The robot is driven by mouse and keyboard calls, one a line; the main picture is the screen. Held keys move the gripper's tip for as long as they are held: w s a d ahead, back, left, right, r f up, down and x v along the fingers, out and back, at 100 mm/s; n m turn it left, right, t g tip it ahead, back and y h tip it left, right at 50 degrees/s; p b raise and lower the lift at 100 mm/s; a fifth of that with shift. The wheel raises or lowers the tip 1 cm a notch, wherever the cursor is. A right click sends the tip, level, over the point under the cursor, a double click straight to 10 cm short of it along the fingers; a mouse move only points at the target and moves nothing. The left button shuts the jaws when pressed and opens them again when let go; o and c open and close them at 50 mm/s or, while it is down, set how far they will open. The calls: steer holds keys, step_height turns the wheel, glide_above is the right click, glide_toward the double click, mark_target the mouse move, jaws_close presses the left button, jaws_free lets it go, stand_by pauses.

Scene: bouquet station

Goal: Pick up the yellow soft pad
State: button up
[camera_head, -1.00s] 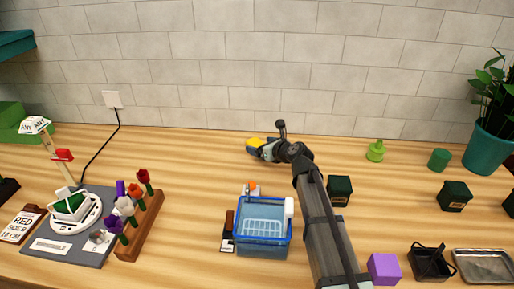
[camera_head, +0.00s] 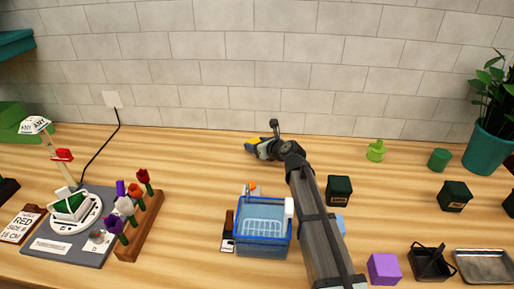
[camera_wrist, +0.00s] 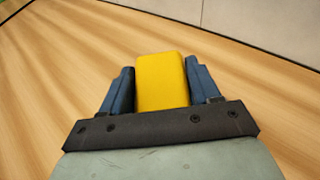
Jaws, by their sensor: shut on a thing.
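The yellow soft pad (camera_wrist: 162,82) sits between the two blue fingers of my gripper (camera_wrist: 160,85) in the wrist view, filling the gap. My gripper is shut on it. In the head view, a small part of the yellow pad (camera_head: 253,141) shows at the tip of my gripper (camera_head: 256,148), at the back of the table near the tiled wall. The rest of the pad is hidden by the gripper. I cannot tell whether the pad touches the table.
A blue basket (camera_head: 264,250) stands left of my arm. A flower rack (camera_head: 140,225) and scale (camera_head: 73,210) are at left.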

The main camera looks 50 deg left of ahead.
steer(key=shift+c, duration=0.7)
